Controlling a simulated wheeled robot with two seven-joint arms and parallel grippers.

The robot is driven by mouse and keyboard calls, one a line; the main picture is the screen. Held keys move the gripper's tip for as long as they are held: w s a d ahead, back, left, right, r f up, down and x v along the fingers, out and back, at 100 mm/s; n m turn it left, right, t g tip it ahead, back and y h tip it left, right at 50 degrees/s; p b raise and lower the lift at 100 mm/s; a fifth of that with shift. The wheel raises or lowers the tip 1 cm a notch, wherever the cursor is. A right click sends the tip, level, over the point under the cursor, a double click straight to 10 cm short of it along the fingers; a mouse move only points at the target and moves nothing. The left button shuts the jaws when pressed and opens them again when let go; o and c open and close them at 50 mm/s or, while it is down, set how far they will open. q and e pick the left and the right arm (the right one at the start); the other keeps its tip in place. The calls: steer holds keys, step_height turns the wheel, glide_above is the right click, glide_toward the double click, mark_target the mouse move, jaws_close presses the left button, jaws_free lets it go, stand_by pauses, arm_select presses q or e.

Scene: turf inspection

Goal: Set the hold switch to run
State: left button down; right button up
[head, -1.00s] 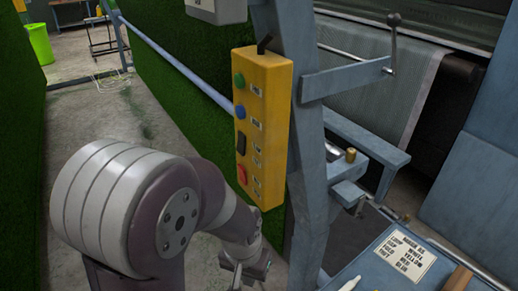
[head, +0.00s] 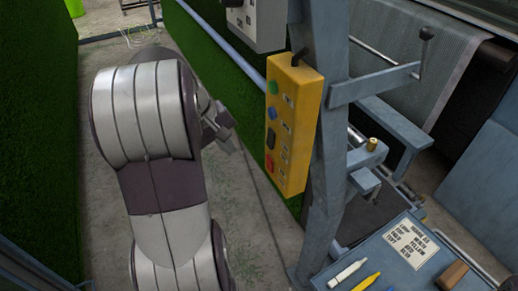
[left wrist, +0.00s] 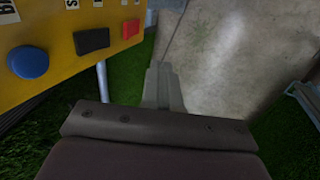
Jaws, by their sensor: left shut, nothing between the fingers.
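A yellow control box (head: 300,130) hangs on a blue-grey post in the head view. Its face carries a green button (head: 273,88), a blue button (head: 272,113), a black rocker switch (head: 271,138) and a red switch (head: 269,163). The labels are too small to read, so I cannot tell which is the hold switch or how it is set. In the left wrist view the black rocker (left wrist: 92,40) and the blue button (left wrist: 28,62) show at upper left. My left gripper (head: 222,126) is shut and empty, left of the box and apart from it. My right gripper is out of view.
The post (head: 328,190) and a metal bracket with a crank stand right of the box. A grey control cabinet (head: 262,25) hangs behind it. A tray (head: 345,250) with markers and a note is at lower right. Green turf walls flank the concrete aisle.

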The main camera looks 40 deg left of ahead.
arm_select(q)
steer(key=shift+w, duration=0.15)
steer(key=shift+d, duration=0.1)
steer(key=b, duration=0.1)
glide_toward(268, 165)
step_height(268, 165, down, 5)
steer(key=shift+w+d+f, duration=0.1)
steer(key=shift+w+d, duration=0.25)
steer(key=shift+w, duration=0.25)
steer(key=shift+w+d, duration=0.15)
steer(key=shift+w, duration=0.15)
steer(key=shift+r, duration=0.2)
